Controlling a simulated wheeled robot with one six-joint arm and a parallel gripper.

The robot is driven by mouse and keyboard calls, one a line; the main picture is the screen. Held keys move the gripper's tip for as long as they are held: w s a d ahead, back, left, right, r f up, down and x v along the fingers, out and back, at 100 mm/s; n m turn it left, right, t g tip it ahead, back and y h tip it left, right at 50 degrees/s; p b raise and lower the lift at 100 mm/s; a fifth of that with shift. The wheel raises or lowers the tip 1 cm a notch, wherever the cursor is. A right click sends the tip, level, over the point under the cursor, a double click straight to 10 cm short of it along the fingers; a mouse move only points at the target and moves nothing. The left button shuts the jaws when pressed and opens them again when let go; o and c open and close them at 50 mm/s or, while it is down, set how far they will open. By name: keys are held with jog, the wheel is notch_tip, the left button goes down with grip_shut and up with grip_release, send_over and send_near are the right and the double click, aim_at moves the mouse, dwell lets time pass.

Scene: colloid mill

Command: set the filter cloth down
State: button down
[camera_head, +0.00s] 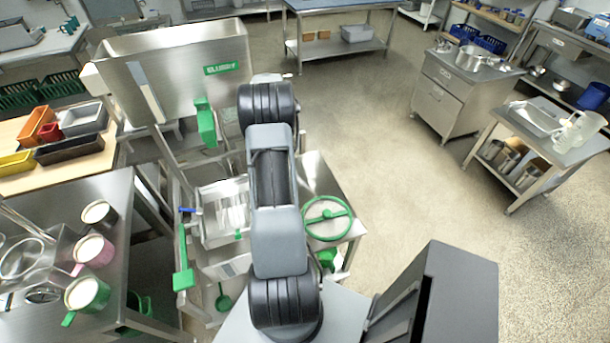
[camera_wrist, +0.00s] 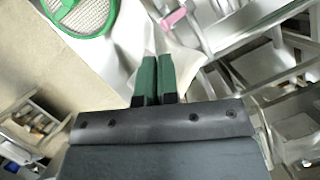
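The filter cloth (camera_wrist: 180,62) shows in the wrist view as a white, creased sheet just beyond my fingertips, spreading to both sides of them. My gripper (camera_wrist: 158,65) has two green-tipped fingers close together, with only a thin gap between them. They appear shut on the cloth, though the pinched part is hidden by the fingers. A green-rimmed mesh sieve (camera_wrist: 82,14) lies at the upper left of the wrist view. In the head view my arm hides my gripper, and I cannot make out the cloth.
A steel table with mugs (camera_head: 97,250) is at the near left. A cart (camera_head: 545,130) stands at the right. The middle floor (camera_head: 390,165) is clear.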

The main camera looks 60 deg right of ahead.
jog(key=s+d+f, duration=0.2)
jog(key=d, duration=0.4)
jog(key=s+d+f, duration=0.2)
jog(key=s+d, duration=0.1)
jog(key=d, duration=0.4)
jog(key=shift+s, duration=0.15)
jog(key=shift+d+f, duration=0.1)
jog(key=shift+d, duration=0.05)
